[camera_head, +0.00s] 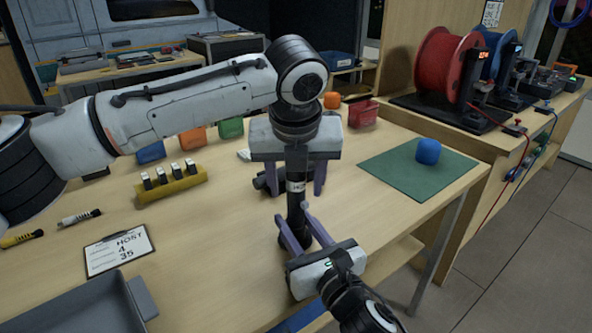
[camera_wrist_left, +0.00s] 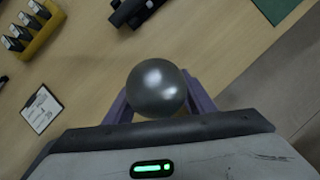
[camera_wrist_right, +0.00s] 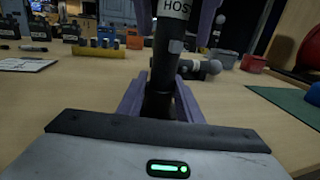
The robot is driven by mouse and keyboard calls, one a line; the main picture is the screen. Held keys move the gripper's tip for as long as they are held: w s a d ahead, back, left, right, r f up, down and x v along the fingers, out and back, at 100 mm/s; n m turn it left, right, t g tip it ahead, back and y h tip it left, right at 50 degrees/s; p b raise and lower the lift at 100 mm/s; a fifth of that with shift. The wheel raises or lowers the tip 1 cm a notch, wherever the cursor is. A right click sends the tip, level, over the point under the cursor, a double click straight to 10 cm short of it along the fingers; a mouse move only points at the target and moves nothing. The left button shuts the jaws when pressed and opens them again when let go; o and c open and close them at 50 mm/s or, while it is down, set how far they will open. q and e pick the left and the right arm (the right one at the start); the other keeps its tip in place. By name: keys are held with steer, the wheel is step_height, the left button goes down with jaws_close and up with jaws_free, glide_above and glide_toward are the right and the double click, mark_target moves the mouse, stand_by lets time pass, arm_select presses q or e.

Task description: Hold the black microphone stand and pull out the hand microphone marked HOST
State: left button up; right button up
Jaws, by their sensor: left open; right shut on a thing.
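The black microphone stand (camera_wrist_right: 159,98) stands upright on the table, and my right gripper (camera_head: 292,226) is shut on its lower part. The hand microphone sits upright in the stand, with a white band marked HOST (camera_head: 296,186); the band also shows in the right wrist view (camera_wrist_right: 174,9). Its round grey head (camera_wrist_left: 157,88) shows from above in the left wrist view. My left gripper (camera_head: 296,188) is open above, pointing down, with its fingers on either side of the microphone. In the head view, the left wrist hides the microphone's head.
A clipboard (camera_head: 119,249) reading HOST, 4, 35 lies left, near a grey tray (camera_head: 85,309). A yellow holder (camera_head: 172,190) with several pieces is behind. Another dark microphone-like object (camera_wrist_right: 200,68) lies behind the stand.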

arm_select(q)
steer(key=shift+w+f, duration=0.1)
steer(key=shift+f, duration=0.15)
jaws_close()
steer(key=c, duration=0.9)
jaws_free()
steer(key=shift+c, duration=0.2)
steer(key=shift+r, duration=0.1)
steer(key=c, duration=0.3)
steer(key=shift+r, duration=0.2)
steer(key=shift+r, duration=0.45)
arm_select(e)
steer(key=shift+f, duration=0.1)
